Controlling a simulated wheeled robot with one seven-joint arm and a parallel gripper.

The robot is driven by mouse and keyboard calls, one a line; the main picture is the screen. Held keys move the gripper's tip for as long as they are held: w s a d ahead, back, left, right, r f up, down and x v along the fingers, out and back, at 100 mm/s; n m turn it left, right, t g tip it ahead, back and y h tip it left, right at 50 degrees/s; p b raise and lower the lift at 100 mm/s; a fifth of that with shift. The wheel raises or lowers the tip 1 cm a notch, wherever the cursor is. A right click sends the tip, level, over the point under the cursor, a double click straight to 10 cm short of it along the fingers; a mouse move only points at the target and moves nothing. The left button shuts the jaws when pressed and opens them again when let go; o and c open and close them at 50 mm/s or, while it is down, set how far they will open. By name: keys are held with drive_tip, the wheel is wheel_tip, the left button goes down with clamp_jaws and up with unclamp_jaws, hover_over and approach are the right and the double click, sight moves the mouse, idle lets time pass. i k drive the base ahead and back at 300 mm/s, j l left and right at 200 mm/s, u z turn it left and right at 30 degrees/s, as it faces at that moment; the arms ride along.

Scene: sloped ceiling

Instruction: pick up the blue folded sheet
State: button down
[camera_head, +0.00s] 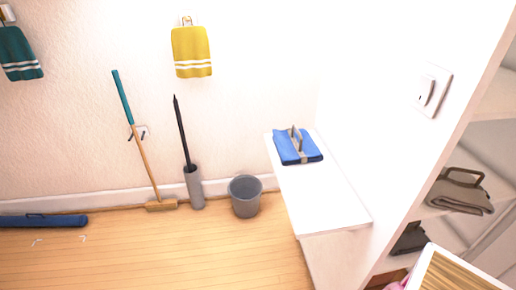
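The blue folded sheet (289,148) lies flat near the far end of a narrow white ledge (325,195), close to the wall. A beige, handle-like band stands up across its middle. Nothing covers the sheet from above. My gripper is not in this view, so its place relative to the sheet and its state do not show.
A grey bin (245,197) stands on the floor left of the ledge. Shelves at right hold a brown folded cloth (460,192). The ledge's near part is bare; the left floor is mostly open.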

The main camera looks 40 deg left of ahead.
sight(295, 146)
drive_tip(key=u, duration=1.6)
drive_tip(key=i+j+z, duration=0.25)
drive_tip(key=j+z, duration=0.15)
drive_tip(key=i+j+z, duration=0.15)
drive_tip(key=j+z, duration=0.25)
drive_tip(key=j, duration=0.25)
drive_tip(key=i+j+z, duration=0.1)
drive_tip(key=j+z, duration=0.25)
drive_tip(key=j, duration=0.25)
drive_tip(key=j+z, duration=0.4)
drive_tip(key=j, duration=0.25)
drive_tip(key=j+z, duration=0.4)
drive_tip(key=j, duration=0.2)
drive_tip(key=k+j+z, duration=0.25)
drive_tip(key=j+z, duration=0.15)
drive_tip(key=j, duration=0.15)
drive_tip(key=k+j+z, duration=0.35)
drive_tip(key=j, duration=0.2)
drive_tip(key=i+j, duration=0.05)
drive_tip(key=i, duration=0.05)
